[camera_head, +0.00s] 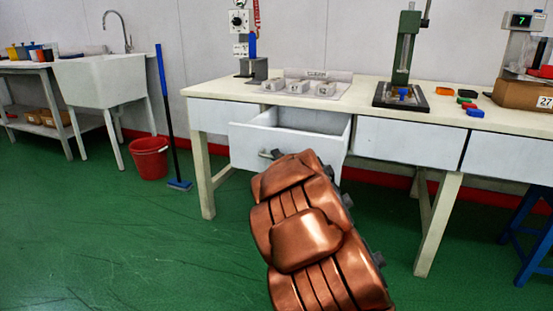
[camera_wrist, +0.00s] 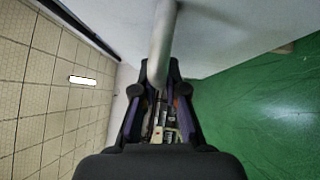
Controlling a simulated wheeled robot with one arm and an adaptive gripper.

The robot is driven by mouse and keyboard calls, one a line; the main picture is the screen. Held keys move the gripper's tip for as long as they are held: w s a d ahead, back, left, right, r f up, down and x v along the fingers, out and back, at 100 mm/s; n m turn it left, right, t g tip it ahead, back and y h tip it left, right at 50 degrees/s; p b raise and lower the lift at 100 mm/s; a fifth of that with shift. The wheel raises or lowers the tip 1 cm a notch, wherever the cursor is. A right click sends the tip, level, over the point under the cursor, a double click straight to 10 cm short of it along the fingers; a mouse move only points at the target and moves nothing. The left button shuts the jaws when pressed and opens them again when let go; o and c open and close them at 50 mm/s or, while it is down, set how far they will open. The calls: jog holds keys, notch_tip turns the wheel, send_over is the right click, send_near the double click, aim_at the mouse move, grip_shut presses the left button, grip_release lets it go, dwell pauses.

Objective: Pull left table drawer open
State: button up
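The left table drawer (camera_head: 285,145) is pulled out from the long table, its hollow inside showing from above. Its front is a plain white panel with a metal bar handle (camera_head: 266,154) near the left part. My copper-coloured arm covers the right part of the front. My gripper is hidden behind the arm in the head view. In the wrist view, my gripper (camera_wrist: 158,82) has its two dark fingers tilted inward, one on each side of the grey handle bar (camera_wrist: 163,40), and looks shut on it. The exact contact is hard to see.
The table (camera_head: 365,92) carries moulds (camera_head: 300,86), a green press (camera_head: 405,50) and a cardboard box (camera_head: 522,94). A red bucket (camera_head: 149,158) and a blue broom (camera_head: 168,120) stand left of it. A blue stool (camera_head: 530,235) is at right. Green floor is free at front left.

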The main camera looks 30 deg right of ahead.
jog(key=o, duration=0.5)
jog(key=shift+v, duration=3.65)
jog(key=shift+a+r, duration=0.1)
